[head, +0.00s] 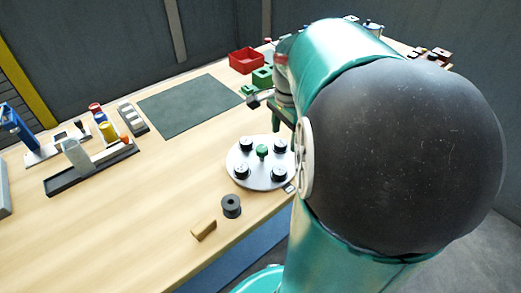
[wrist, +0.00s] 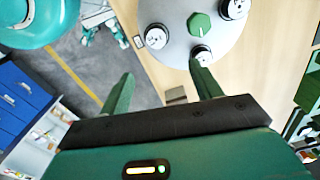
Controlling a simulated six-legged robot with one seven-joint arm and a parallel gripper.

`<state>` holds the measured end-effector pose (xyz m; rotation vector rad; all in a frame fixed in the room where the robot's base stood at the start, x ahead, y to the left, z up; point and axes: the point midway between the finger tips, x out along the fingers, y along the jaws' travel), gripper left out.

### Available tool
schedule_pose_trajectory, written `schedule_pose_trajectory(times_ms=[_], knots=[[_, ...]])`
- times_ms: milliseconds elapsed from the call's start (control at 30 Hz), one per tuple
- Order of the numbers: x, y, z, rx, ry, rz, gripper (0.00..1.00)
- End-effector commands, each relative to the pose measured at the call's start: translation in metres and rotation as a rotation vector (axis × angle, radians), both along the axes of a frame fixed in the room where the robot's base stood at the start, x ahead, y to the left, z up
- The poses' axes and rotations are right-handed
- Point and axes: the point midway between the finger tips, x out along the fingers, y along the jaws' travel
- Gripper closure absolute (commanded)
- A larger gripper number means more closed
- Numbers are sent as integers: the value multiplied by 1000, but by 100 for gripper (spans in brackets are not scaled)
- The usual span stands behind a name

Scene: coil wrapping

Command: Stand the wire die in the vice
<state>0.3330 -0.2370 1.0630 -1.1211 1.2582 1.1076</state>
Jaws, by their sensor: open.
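My gripper (wrist: 163,85) is open, with its two green fingers apart and nothing held between them. In the head view it is mostly hidden behind my arm. A dark cylinder with a hole in its top (head: 231,206) stands near the table's front edge; I cannot tell whether it is the wire die.
A round silver plate (head: 245,172) carries several dark posts and a green knob. A tan block (head: 204,231) lies near the front edge. A green mat (head: 190,104) is bare. A red bin (head: 246,61) stands behind; racks with coloured items (head: 92,165) are at left.

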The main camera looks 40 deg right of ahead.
Motion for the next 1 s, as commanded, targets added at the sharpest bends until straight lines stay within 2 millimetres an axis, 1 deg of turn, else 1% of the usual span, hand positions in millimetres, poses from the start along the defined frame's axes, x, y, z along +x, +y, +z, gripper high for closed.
schedule_pose_trajectory(times_ms=[100, 300, 400, 567, 733, 833, 900, 1000], knots=[[-3, 3, -23, 3, 4, 2, 36], [-3, 4, -60, 1, 3, 5, 36], [-2, 4, -72, 1, 2, 6, 36], [-1, 4, -82, 0, 1, 6, 36], [-3, 10, -107, 1, 2, 8, 36], [-2, 9, -121, 1, 2, 7, 36], [-1, 9, -126, 1, 1, 6, 36], [0, 9, -128, -1, -1, 6, 36]])
